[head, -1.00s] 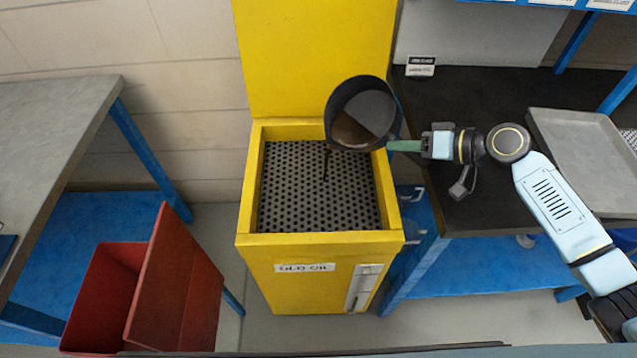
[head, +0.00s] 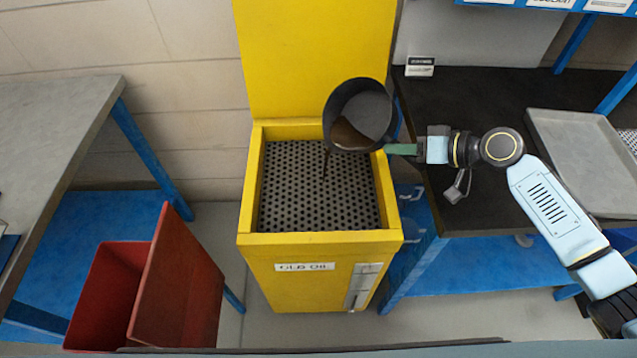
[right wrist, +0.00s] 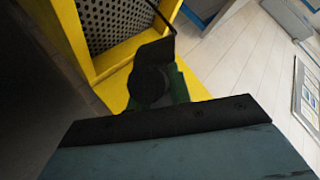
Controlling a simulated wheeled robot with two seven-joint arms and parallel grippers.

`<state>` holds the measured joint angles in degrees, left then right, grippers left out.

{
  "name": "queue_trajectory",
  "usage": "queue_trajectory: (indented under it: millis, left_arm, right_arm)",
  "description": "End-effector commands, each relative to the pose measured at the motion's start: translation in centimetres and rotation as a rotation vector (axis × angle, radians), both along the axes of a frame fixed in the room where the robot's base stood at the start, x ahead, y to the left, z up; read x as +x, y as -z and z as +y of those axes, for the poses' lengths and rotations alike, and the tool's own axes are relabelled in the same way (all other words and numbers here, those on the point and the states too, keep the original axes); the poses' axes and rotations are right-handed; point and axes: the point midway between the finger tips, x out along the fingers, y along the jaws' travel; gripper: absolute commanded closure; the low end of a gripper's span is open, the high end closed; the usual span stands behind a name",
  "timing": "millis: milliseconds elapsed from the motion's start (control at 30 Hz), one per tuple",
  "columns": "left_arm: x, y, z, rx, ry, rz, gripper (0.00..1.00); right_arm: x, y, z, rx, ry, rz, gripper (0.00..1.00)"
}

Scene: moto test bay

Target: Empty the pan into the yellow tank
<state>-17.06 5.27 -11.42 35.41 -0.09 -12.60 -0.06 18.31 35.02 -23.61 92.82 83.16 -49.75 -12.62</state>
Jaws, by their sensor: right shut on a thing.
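The dark pan (head: 372,108) is tilted over the right rear part of the yellow tank (head: 320,239), which is labelled as old oil. Brown oil (head: 349,136) lies in the pan's lower side, and a thin dark stream (head: 325,165) falls from its left lip onto the perforated grate (head: 310,200). My right gripper (head: 418,149) is shut on the pan's green handle (head: 400,149), to the right of the tank. In the right wrist view the green handle (right wrist: 180,85) shows beyond the gripper. My left gripper is not in view.
A dark bench (head: 480,110) with a grey tray (head: 575,150) stands at the right. A red bin (head: 180,290) with a raised lid is at the lower left, beside a grey-topped table (head: 60,110). The tank's yellow lid (head: 315,50) stands upright behind it.

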Motion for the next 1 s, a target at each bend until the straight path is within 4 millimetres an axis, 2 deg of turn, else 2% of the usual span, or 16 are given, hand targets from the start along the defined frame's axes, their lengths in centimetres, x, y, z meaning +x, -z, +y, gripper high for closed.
queue_trajectory:
  millis: [433,1000]
  left_arm:
    - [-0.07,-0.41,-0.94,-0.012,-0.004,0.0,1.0]
    - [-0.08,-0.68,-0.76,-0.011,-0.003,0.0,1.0]
  right_arm:
    - [-0.17,0.12,0.27,-0.029,0.0,-0.025,1.0]
    - [-0.38,0.76,0.58,-0.073,0.001,-0.06,1.0]
